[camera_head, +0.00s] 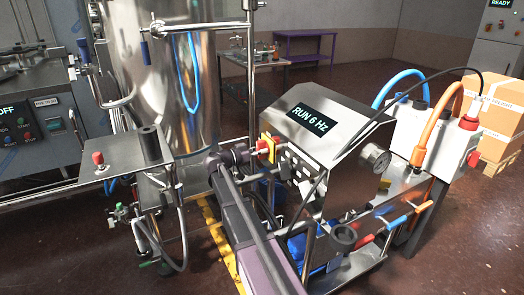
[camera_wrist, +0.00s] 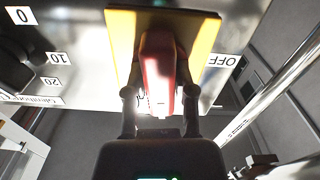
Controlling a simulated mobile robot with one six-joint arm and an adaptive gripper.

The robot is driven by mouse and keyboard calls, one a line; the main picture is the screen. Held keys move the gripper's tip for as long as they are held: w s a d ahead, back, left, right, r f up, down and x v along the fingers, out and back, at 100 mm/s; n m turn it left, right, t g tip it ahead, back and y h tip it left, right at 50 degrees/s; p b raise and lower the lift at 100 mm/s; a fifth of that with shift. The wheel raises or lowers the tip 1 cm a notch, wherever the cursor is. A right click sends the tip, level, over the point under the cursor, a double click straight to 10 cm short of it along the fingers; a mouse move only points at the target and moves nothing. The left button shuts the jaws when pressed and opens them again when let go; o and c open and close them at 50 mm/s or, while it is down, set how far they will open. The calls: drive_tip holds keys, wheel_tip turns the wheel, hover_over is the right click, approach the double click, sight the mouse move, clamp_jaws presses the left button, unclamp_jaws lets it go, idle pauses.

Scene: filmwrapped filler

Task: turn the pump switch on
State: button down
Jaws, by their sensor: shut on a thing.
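The pump switch is a red handle (camera_wrist: 158,72) on a yellow plate (camera_wrist: 204,38), fixed to a steel panel. In the head view, the switch (camera_head: 268,146) sits at the left end of the steel pump box (camera_head: 330,110). My gripper (camera_wrist: 160,98) is shut on the red handle, one finger on each side. The handle runs up and down in the wrist view, and an OFF label (camera_wrist: 222,61) is right of the plate. My gripper also shows in the head view (camera_head: 252,151). The box display (camera_head: 309,117) reads "RUN 6 Hz".
A dark knob (camera_wrist: 22,62) with a number scale is left of the switch. A large steel tank (camera_head: 165,80) stands behind my arm at left. A gauge (camera_head: 376,157), hoses and a white unit (camera_head: 425,130) are right of the box. Cardboard boxes (camera_head: 495,105) stand far right.

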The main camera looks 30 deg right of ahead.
drive_tip(key=shift+s+m, duration=0.1)
drive_tip(key=shift+m, duration=0.7)
drive_tip(key=shift+c, duration=2.2)
unclamp_jaws()
drive_tip(key=shift+a, duration=0.2)
drive_tip(key=a, duration=1.1)
drive_tip(key=shift+s+a, duration=0.15)
drive_tip(key=shift+a, duration=0.25)
drive_tip(key=shift+f, duration=0.1)
